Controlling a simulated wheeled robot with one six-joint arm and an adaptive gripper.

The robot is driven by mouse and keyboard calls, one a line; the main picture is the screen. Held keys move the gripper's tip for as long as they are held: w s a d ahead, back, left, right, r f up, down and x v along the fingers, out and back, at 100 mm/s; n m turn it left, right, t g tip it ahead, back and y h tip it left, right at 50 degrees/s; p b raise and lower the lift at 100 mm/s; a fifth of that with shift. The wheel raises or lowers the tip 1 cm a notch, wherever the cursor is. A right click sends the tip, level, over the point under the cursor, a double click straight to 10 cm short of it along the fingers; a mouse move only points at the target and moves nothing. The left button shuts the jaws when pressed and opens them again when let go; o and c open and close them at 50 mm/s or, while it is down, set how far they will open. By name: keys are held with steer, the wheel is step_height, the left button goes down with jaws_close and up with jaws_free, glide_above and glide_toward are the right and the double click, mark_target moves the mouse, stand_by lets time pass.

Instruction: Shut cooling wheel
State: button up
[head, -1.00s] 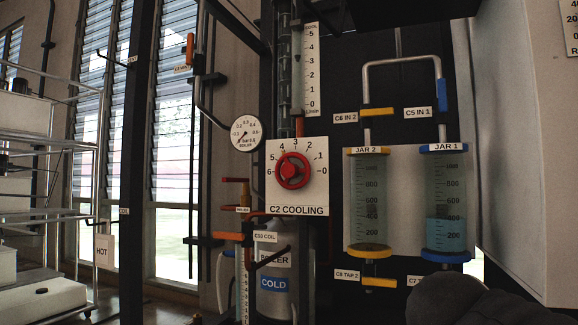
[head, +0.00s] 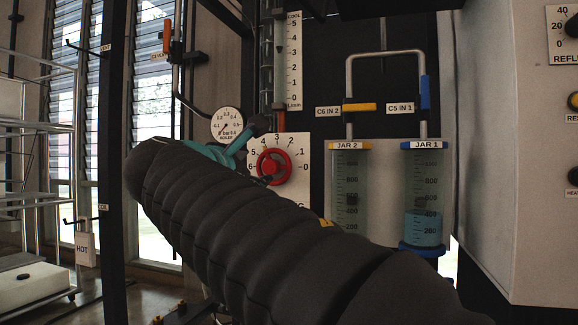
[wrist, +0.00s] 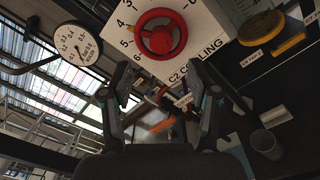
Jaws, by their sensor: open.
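The red C2 cooling wheel (head: 273,166) is mounted on a white dial plate (head: 303,142) numbered from 0 at the right, round over the top, to 6. In the wrist view the wheel (wrist: 160,37) sits at the top centre, ahead of my fingers. My gripper (head: 262,153) is at the wheel's left in the head view, in front of the plate. In the wrist view my gripper (wrist: 162,82) is open with nothing between its fingers, apart from the wheel. My arm hides the lower dial plate in the head view. I cannot read the wheel's setting.
A round boiler gauge (head: 227,124) is left of the dial. JAR 2 (head: 347,190) and JAR 1 (head: 423,190), with blue liquid, hang to the right. A white cabinet (head: 500,150) stands far right, a metal rack (head: 40,190) far left.

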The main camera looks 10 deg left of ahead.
mark_target(270, 164)
steer(key=shift+w+d+p, duration=0.2)
steer(key=shift+w+p, duration=0.3)
steer(key=shift+w, duration=1.75)
steer(key=shift+w+d+p, duration=0.15)
steer(key=shift+w+p, duration=0.3)
steer(key=shift+w, duration=1.75)
steer(key=shift+o, duration=1.2)
steer(key=shift+s, duration=0.1)
steer(key=c, duration=1.2)
steer(key=shift+r, duration=0.1)
jaws_close()
steer(key=shift+s+r, duration=0.1)
steer(key=shift+r, duration=0.05)
steer(key=shift+d, duration=0.1)
